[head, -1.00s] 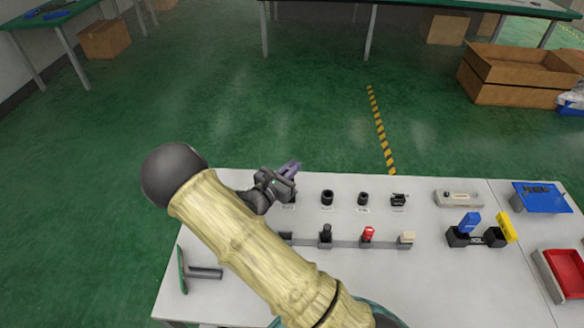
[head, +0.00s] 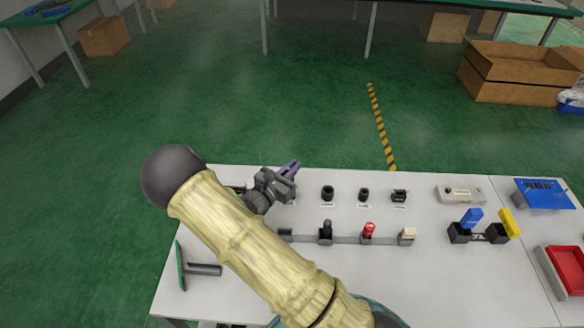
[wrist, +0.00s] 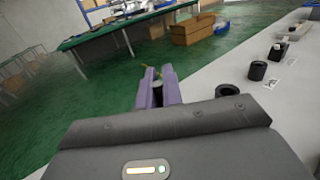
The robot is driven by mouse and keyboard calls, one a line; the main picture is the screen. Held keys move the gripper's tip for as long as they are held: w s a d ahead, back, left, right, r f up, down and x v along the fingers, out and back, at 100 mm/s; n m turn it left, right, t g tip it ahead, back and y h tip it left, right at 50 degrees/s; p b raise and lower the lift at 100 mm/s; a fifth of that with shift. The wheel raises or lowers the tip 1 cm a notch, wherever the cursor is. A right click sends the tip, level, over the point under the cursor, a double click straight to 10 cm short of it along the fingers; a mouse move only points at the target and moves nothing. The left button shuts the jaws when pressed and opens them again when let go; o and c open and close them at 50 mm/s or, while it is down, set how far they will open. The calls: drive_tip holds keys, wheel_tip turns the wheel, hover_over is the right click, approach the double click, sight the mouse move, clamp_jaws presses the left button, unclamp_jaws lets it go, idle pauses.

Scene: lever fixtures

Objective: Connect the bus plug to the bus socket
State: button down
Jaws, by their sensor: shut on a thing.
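My gripper (head: 291,168) is at the back left edge of the white table, above the tabletop. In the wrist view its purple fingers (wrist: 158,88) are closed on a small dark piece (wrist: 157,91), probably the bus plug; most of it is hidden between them. Black round sockets (head: 327,193) (head: 363,195) and a boxier black one (head: 399,196) stand in a row to the right of my gripper, each with a small label too small to read. Which one is the bus socket I cannot tell. The wrist view shows a round socket (wrist: 257,71) right of the fingers, apart from them.
A grey rail (head: 346,240) in front carries a black plug (head: 326,231), a red one (head: 368,231) and a beige one (head: 407,235). A blue-and-yellow lever fixture (head: 478,232), blue bin (head: 543,195) and red tray (head: 567,270) stand right.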

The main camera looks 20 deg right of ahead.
drive_tip(key=shift+f+b, duration=0.55)
drive_tip(key=shift+f, duration=0.4)
drive_tip(key=c, duration=1.5)
unclamp_jaws()
drive_tip(key=b+v, duration=0.1)
drive_tip(key=v, duration=1.6)
drive_tip(key=shift+s+a+b, duration=0.15)
drive_tip(key=shift+a+b, duration=0.1)
drive_tip(key=shift+b, duration=0.15)
drive_tip(key=shift+d+r, duration=0.1)
